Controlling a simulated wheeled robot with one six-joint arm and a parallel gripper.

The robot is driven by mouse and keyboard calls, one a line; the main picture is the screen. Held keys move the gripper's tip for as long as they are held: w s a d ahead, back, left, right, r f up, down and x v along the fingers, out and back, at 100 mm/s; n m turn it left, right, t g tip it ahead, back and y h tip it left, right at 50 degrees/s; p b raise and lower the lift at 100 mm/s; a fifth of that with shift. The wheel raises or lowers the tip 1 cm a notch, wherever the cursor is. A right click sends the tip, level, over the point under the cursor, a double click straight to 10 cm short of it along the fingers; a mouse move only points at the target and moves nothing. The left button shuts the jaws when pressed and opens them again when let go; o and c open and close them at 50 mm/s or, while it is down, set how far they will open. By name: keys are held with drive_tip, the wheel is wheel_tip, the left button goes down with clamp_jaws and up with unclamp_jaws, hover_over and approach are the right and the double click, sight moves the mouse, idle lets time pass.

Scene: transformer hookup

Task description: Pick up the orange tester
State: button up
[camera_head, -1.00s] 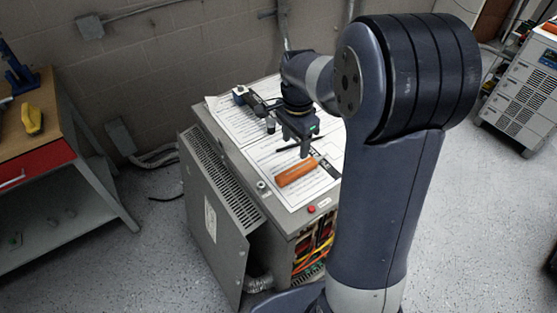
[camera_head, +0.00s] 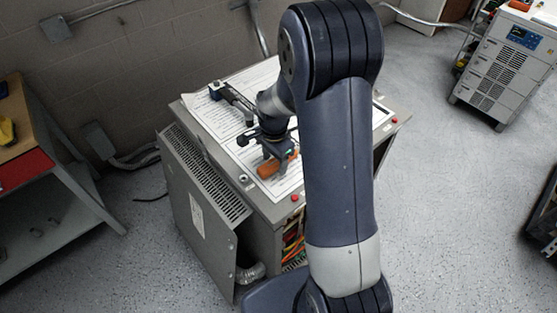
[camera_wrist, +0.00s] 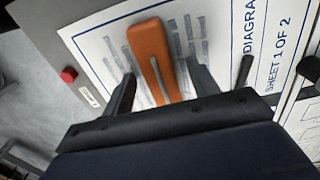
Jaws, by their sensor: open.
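The orange tester (camera_head: 270,168) lies on printed sheets on top of the grey transformer cabinet (camera_head: 262,207). My gripper (camera_head: 276,164) is low over the cabinet top, right at the tester, and hides part of it. In the wrist view the tester (camera_wrist: 151,58) runs lengthwise between the two dark fingers of my gripper (camera_wrist: 160,88). The fingers are open, one on each side of it, with a gap showing on both sides. I cannot tell how far below the fingertips it lies.
A dark instrument (camera_head: 232,98) lies on the sheets at the back left of the cabinet top. A red button (camera_head: 295,198) sits near the front edge. A workbench (camera_head: 30,150) stands at left and a grey unit (camera_head: 505,65) at back right.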

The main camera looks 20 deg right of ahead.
drive_tip(key=shift+c, duration=0.2)
drive_tip(key=c, duration=1)
drive_tip(key=shift+r, duration=0.15)
